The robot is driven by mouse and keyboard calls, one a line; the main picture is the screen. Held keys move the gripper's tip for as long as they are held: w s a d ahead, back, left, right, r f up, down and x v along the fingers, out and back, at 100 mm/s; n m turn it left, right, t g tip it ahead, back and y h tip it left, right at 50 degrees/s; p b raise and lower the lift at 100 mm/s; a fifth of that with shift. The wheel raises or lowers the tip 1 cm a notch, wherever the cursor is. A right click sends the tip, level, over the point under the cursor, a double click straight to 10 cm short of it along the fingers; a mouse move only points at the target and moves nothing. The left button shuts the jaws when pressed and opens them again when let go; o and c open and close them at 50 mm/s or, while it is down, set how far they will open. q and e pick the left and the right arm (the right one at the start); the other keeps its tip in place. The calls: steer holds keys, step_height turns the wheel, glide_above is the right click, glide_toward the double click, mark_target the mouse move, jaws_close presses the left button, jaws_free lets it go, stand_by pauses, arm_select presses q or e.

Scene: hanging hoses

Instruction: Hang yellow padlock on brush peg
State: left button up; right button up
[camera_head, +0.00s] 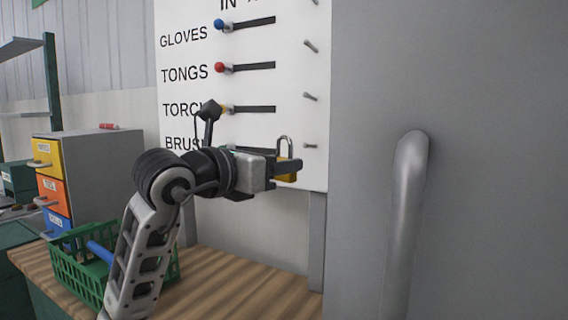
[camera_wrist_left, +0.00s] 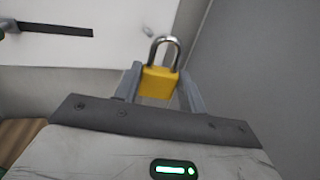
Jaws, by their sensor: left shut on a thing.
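The yellow padlock (camera_head: 288,174) has a silver shackle pointing up. My left gripper (camera_head: 282,168) is shut on its yellow body, which also shows between the fingers in the left wrist view (camera_wrist_left: 158,84). The padlock is in front of the board's lower right edge. The brush peg (camera_head: 310,146) is a small metal peg on the right side of the board, level with the BRUSH label (camera_head: 182,144). In the head view the peg is just right of the shackle. I cannot tell the gap in depth between them. My right gripper is not in view.
The white board (camera_head: 290,75) carries more pegs above, with colored knobs and dark slots at left. A large grey panel with a handle (camera_head: 408,200) stands close on the right. Below are a wooden bench (camera_head: 250,285), a green basket (camera_head: 85,270) and colored drawers (camera_head: 50,190).

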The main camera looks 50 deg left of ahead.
arm_select(q)
steer(key=shift+s, duration=0.1)
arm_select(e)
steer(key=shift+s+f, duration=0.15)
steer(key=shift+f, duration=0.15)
arm_select(q)
steer(key=shift+w+a+f, duration=0.3)
steer(key=shift+w+a, duration=0.2)
steer(key=shift+w, duration=1.15)
steer(key=shift+w+a+f, duration=0.25)
steer(key=shift+w+a, duration=0.3)
steer(key=shift+w, duration=1.1)
steer(key=shift+w+a+f, duration=0.3)
steer(key=shift+w+a, duration=0.2)
steer(key=shift+w, duration=1.15)
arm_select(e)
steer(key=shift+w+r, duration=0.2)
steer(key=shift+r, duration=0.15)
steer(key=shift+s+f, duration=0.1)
